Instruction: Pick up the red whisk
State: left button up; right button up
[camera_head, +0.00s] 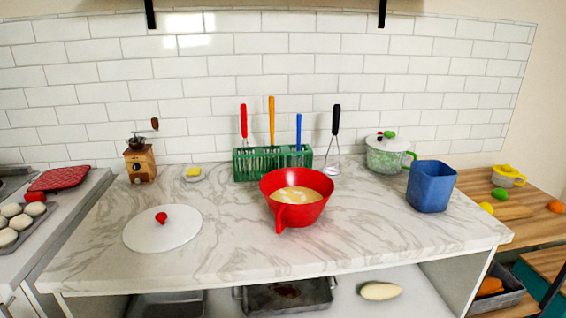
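A red-handled utensil (243,121) stands upright at the left end of the green slotted rack (243,166) on the marble counter. Its lower end is hidden behind the rack's bars, so I cannot see its head clearly. A yellow-handled utensil (271,115) and a blue-handled one (298,131) stand to its right in the same rack. A black-handled utensil with a wire-like end (335,125) is just right of the rack. Neither of my grippers is in view.
A red bowl (285,212) with pale contents stands in front of the rack. A white lid (162,229) lies left, near a wooden grinder (140,163) and small yellow-topped dish (194,174). A green pot (385,158) and blue container (431,187) stand right. The front counter is clear.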

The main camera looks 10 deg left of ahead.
aim_at(243, 114)
jog(key=z, duration=0.4)
jog(key=i, duration=0.95)
jog(key=u, duration=1.65)
